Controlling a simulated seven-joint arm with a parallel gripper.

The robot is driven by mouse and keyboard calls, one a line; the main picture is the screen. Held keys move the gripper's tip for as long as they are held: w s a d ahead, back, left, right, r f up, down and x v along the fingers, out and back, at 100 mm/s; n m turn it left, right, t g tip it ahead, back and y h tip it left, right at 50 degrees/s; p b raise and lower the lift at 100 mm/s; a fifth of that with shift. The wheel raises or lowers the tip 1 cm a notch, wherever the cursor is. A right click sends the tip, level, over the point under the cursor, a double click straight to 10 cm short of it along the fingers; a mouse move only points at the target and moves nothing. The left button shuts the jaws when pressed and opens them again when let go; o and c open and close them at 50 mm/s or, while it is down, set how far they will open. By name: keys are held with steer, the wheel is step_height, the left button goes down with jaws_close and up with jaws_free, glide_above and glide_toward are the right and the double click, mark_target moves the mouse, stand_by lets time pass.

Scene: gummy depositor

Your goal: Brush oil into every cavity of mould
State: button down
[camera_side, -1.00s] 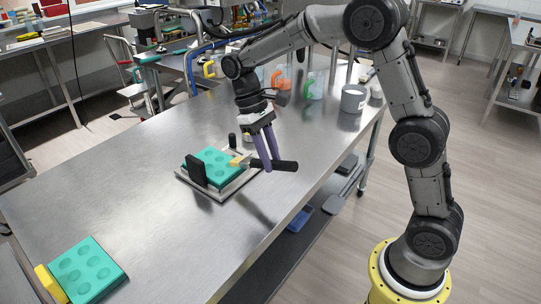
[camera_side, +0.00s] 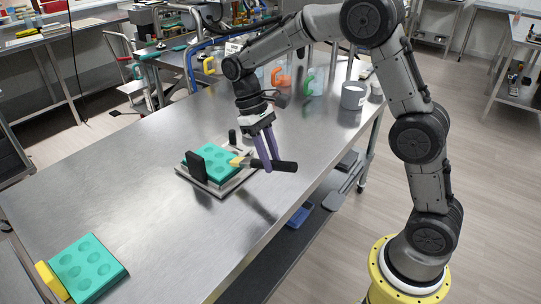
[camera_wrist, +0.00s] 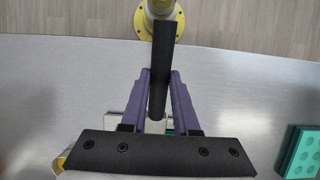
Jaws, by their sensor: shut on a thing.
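The teal mould (camera_side: 207,163) with round cavities sits in a pale fixture (camera_side: 216,194) on the steel table. My gripper (camera_side: 268,165), with purple fingers, is to its right, shut on the black handle (camera_side: 286,166) of the brush. The brush's yellowish head (camera_side: 239,160) is over the mould's right edge; I cannot tell whether it touches. In the wrist view, the handle (camera_wrist: 161,65) passes between my fingertips (camera_wrist: 160,78). A black bolted plate there hides the brush head and most of the mould. Oil in the cavities cannot be made out.
A black upright block (camera_side: 196,166) stands at the fixture's front left, and a black knob (camera_side: 232,136) at its back. A second teal mould (camera_side: 89,266) lies front left. Jugs with orange (camera_side: 281,77) and green (camera_side: 312,83) handles and a grey pot (camera_side: 353,97) stand behind. Mid-left table is clear.

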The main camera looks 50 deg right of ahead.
mark_target(254, 159)
steer(key=shift+f, duration=0.15)
steer(key=shift+w, duration=0.2)
steer(key=shift+w+f, duration=0.15)
steer(key=shift+w, duration=0.85)
steer(key=shift+w, duration=0.1)
steer(key=shift+w, duration=1)
steer(key=shift+w, duration=0.1)
steer(key=shift+w, duration=0.55)
steer(key=shift+w, duration=0.1)
